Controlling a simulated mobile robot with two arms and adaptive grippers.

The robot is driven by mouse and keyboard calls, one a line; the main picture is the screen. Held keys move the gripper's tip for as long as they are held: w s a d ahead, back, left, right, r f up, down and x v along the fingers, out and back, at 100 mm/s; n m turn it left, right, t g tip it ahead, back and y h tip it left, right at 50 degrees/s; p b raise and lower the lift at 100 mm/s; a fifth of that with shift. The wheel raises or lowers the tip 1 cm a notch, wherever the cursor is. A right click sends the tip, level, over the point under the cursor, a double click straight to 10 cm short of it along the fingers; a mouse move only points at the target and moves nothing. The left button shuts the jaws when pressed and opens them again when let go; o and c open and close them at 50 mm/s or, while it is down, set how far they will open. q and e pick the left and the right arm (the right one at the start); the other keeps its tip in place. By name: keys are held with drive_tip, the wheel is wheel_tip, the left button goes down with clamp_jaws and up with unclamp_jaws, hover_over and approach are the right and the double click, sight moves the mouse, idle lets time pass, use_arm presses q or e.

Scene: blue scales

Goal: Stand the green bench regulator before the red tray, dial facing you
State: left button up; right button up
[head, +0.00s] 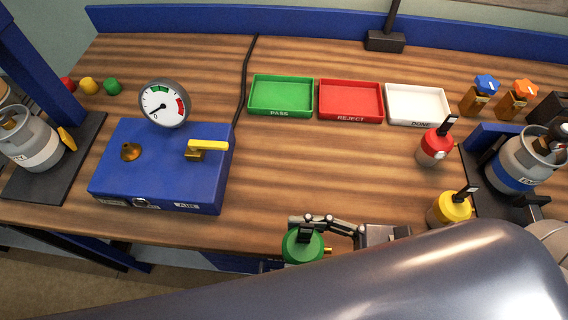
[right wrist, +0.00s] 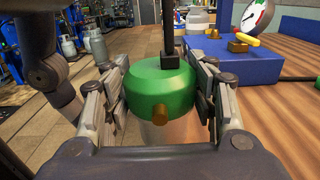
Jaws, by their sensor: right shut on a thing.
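The green bench regulator (head: 303,246) is at the front edge of the bench in the head view, below and left of the red tray. My right gripper (head: 318,232) is shut on it. In the right wrist view, the regulator (right wrist: 160,88) stands between the two fingers of the gripper (right wrist: 163,98), with a black stem on top and a brass nozzle toward the camera. Its dial face cannot be made out. The red tray (head: 350,117), marked REJECT, lies at the back between the green and white trays. My left gripper is not in view.
The wood before the trays is clear. A blue box with a gauge (head: 163,165) stands left. A red regulator (head: 435,148) and a yellow one (head: 450,210) stand right, beside a grey cylinder (head: 525,165). Green (head: 280,112) and white (head: 418,121) trays flank the red one.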

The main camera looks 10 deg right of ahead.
drive_tip(key=w+d+m+t+h, duration=1.2)
drive_tip(key=w+m+h, duration=0.2)
drive_tip(key=w+h, duration=0.2)
drive_tip(key=shift+r+h, duration=0.25)
drive_tip(key=shift+h, duration=0.35)
